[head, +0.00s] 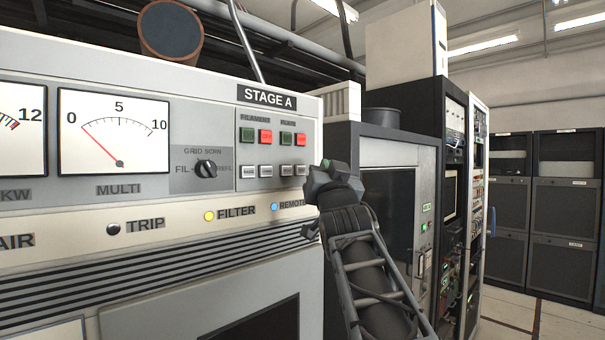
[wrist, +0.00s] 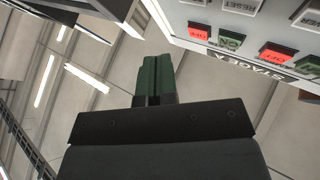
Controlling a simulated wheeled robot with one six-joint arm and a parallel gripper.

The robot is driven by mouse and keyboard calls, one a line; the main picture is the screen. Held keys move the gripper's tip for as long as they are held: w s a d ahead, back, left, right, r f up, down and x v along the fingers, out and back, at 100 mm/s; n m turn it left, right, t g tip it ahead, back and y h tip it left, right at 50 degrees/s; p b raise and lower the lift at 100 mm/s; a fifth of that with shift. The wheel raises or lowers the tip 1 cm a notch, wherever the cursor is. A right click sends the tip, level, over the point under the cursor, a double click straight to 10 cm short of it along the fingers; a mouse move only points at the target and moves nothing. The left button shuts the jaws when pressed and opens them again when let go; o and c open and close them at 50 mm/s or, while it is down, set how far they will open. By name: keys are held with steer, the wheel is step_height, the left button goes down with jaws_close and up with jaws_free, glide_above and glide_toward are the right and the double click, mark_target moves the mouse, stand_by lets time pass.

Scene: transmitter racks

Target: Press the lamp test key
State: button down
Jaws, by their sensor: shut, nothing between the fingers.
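Several small white keys (head: 265,171) sit in a row low on the STAGE A panel (head: 310,120), under the green and red buttons. Their labels are too small to read in the head view, so I cannot tell which is the lamp test key. In the wrist view the row is upside down and cut by the top edge; one white key (wrist: 240,7) reads RESET. My gripper (head: 326,163) is beside the right end of the row, apparently in front of the panel's edge. In the wrist view its green fingers (wrist: 153,58) are together and empty, pointing away from the keys.
Red buttons (head: 265,136) and green buttons (head: 247,135) lie just above the keys. A rotary knob (head: 205,169) is to their left. A dark cabinet (head: 385,200) stands right of the panel. Open floor (head: 520,315) shows at the lower right.

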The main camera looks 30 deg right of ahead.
steer(key=shift+s+d, duration=0.1)
steer(key=shift+s, duration=0.55)
stand_by(0.4)
step_height(320, 180, down, 25)
steer(key=w+a+n+g+y, duration=0.15)
steer(key=g+y, duration=0.25)
steer(key=g, duration=0.6)
steer(key=s+a+f+n+g+y, duration=0.3)
steer(key=s+a+f, duration=0.3)
steer(key=a+f, duration=0.3)
steer(key=s+a+f+n+g+y, duration=0.3)
steer(key=s+a+f, duration=0.2)
steer(key=a+f, duration=0.4)
step_height(320, 180, down, 3)
steer(key=shift+s+a+r+n+g+y, duration=0.1)
steer(key=shift+s+a+n+g+y, duration=0.2)
steer(key=shift+s+a+n+y, duration=0.1)
